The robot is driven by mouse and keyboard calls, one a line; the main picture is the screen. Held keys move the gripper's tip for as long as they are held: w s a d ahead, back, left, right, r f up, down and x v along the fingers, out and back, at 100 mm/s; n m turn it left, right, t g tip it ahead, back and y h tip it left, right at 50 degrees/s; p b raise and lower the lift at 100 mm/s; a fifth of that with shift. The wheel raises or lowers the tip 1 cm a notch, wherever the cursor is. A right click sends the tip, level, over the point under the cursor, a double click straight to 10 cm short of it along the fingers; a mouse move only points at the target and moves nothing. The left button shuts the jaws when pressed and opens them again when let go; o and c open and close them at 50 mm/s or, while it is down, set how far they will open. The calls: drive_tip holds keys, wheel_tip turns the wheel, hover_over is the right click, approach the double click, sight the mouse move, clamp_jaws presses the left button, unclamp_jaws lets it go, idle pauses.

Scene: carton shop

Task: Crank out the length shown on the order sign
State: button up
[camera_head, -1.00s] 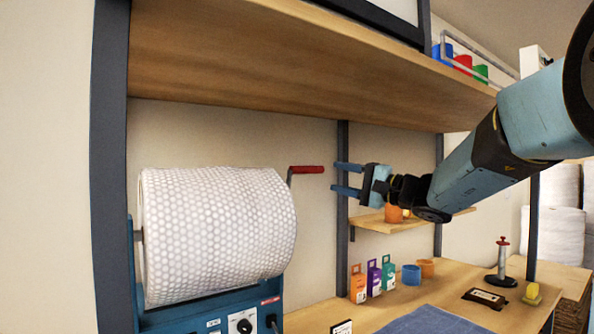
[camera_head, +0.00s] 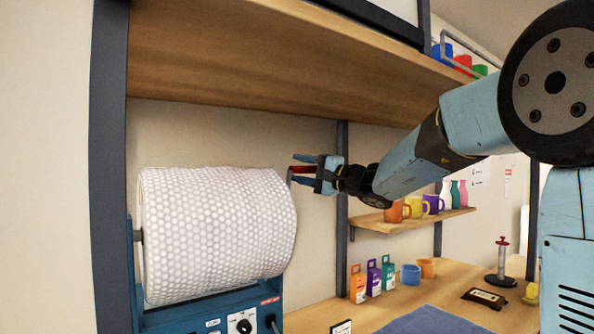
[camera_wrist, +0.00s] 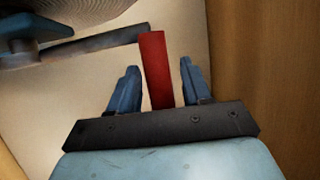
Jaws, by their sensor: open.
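A large roll of white bubble wrap (camera_head: 215,235) sits on a blue dispenser (camera_head: 215,312) at the left. Its crank has a red handle (camera_head: 300,169), which also shows in the wrist view (camera_wrist: 156,70) at the end of a dark crank arm (camera_wrist: 95,44). My gripper (camera_head: 298,170) is at the red handle. In the wrist view my gripper (camera_wrist: 158,72) is open, with one finger on each side of the handle and a gap to both. The order sign is not clearly seen.
A wooden shelf (camera_head: 270,50) runs above the roll and my arm. A small shelf (camera_head: 400,222) with mugs and bottles is behind my arm. Colored boxes (camera_head: 373,278), cups (camera_head: 411,275) and a stamp-like tool (camera_head: 502,265) stand on the bench at the right.

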drive_tip(key=shift+c, duration=0.3)
clamp_jaws()
